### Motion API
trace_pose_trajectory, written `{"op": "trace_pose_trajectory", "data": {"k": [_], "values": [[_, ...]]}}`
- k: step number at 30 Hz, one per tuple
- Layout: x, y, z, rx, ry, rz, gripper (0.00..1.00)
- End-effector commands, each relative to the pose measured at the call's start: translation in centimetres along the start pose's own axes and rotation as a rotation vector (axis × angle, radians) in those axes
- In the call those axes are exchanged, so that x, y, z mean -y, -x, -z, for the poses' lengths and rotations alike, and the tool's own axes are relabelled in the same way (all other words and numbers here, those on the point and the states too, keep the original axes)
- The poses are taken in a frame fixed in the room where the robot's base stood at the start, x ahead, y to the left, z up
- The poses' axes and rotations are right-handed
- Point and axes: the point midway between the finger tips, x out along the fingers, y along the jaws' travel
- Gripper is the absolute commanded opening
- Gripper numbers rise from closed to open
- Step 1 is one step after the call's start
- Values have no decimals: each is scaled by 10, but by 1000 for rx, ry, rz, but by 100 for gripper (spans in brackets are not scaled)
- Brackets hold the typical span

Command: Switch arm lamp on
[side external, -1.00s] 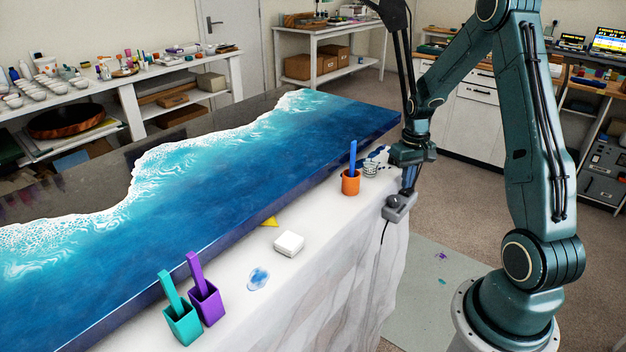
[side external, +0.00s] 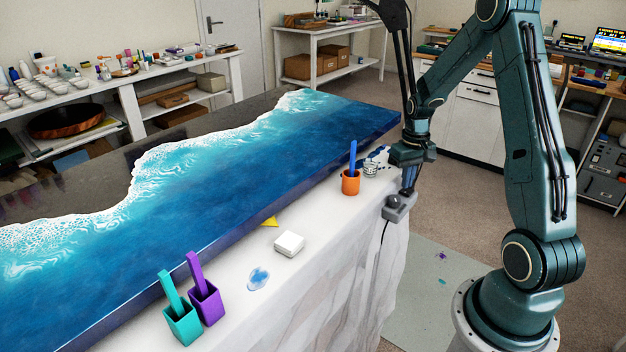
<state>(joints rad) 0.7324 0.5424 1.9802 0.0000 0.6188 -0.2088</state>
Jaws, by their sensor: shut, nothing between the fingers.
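A small grey box (side external: 398,208) with a dark cord sits at the right edge of the white-covered table and looks like the lamp's switch box. My gripper (side external: 407,191) is shut and empty, pointing down with its tips at the top of this box. They look in contact, but the button is hidden by the tips. A black jointed arm (side external: 395,28), which appears to be the arm lamp, rises at the top behind my wrist. Its lamp head is not clearly visible, and its foot is hidden behind my gripper.
A blue and white resin panel (side external: 290,150) covers much of the table. An orange cup (side external: 351,183) with a blue stick stands left of my gripper. Teal (side external: 184,325) and purple (side external: 206,302) cups and a white block (side external: 289,243) stand along the front edge.

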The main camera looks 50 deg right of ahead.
Motion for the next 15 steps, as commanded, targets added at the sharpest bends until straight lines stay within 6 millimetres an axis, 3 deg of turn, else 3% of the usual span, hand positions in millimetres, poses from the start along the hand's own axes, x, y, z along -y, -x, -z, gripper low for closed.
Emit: {"op": "trace_pose_trajectory", "data": {"k": [15], "values": [[0,-6,0,1,0,0,0]]}}
